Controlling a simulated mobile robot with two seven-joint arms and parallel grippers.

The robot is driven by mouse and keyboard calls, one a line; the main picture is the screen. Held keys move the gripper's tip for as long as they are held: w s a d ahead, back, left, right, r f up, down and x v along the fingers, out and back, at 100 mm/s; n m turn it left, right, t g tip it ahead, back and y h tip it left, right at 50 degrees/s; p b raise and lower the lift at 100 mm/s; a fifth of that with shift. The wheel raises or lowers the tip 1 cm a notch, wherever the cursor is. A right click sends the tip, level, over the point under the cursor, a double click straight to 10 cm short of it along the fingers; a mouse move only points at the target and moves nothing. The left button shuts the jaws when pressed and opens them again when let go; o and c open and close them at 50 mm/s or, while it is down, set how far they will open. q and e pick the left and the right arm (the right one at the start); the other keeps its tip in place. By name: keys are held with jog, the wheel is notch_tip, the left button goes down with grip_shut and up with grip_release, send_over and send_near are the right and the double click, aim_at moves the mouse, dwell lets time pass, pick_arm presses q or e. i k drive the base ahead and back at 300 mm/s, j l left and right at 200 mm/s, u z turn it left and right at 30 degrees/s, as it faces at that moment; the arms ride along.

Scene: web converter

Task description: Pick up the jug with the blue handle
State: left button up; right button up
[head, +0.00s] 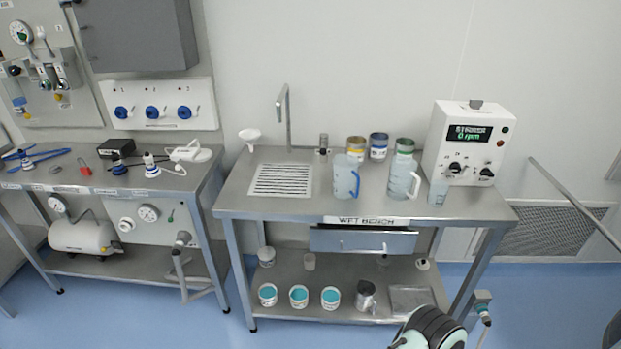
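The jug with the blue handle (343,178) stands upright on the steel wet bench, right of the drain grate. It is pale, translucent bluish plastic, and its blue handle faces right. A second, similar jug (399,181) with a pale handle stands to its right, a short gap away. No gripper can be made out in the head view. A dark, rounded part with pale edges, which looks like part of my own arm, shows at the bottom right, well below the bench top.
The wet bench (290,208) has a tap (284,115) and a drain grate (283,180). Several tins stand behind the jugs, one a blue-labelled tin (378,146). The bench front before the blue-handled jug is clear.

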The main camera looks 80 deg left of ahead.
aim_at(345, 179)
jog(key=u, duration=2.55)
jog(key=i+l, duration=0.05)
